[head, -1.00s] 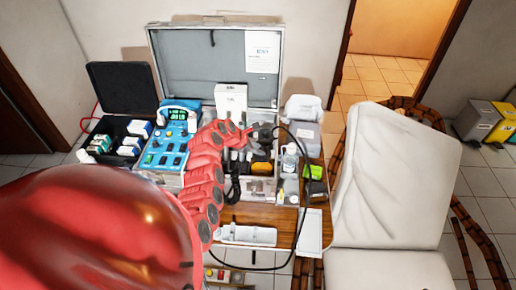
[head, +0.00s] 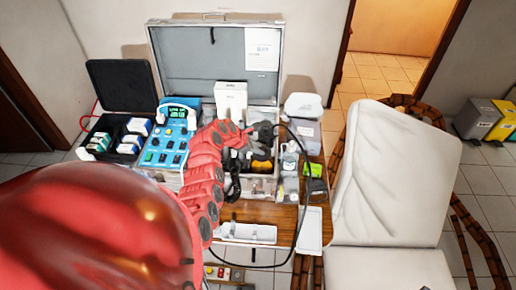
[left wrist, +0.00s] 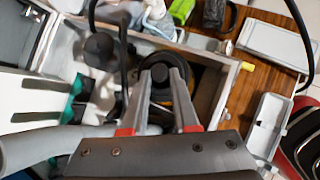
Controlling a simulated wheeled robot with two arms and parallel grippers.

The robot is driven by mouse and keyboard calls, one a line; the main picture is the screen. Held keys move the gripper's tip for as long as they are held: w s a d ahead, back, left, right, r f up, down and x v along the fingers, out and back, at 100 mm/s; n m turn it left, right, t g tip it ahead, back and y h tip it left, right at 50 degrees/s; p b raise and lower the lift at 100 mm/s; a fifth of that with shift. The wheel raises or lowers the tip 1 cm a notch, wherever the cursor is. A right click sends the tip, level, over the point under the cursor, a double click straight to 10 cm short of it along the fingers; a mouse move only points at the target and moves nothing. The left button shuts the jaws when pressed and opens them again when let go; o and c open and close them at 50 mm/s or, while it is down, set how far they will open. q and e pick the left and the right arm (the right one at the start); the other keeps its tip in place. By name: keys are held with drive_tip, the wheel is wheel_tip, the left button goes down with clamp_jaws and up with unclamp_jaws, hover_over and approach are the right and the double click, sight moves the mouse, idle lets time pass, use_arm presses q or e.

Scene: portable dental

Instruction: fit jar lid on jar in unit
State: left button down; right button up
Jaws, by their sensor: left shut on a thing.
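My left gripper (left wrist: 167,73) is shut on the small knob of a dark round lid (left wrist: 187,82) in the left wrist view. The lid is over the open unit. A yellow-orange thing, likely the jar (head: 262,166), shows under the dark parts in the head view. The fingers and lid hide most of it, so I cannot tell whether the lid touches or is seated on it. In the head view my left gripper (head: 262,131) is above the case compartments. My right gripper is not in view.
The unit is an open metal case (head: 210,65) on a wooden table. A white box (head: 231,98) stands in it, and bottles (head: 290,160) stand to its right. A blue control device (head: 166,148) is at left. A black hose loops right of the gripper. A white chair (head: 395,180) is at right.

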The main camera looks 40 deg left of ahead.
use_arm(q)
drive_tip(key=c, duration=0.6)
unclamp_jaws()
drive_tip(key=p+v, duration=0.3)
drive_tip(key=v, duration=1.4)
drive_tip(key=shift+s+a, duration=0.1)
drive_tip(key=shift+s, duration=0.05)
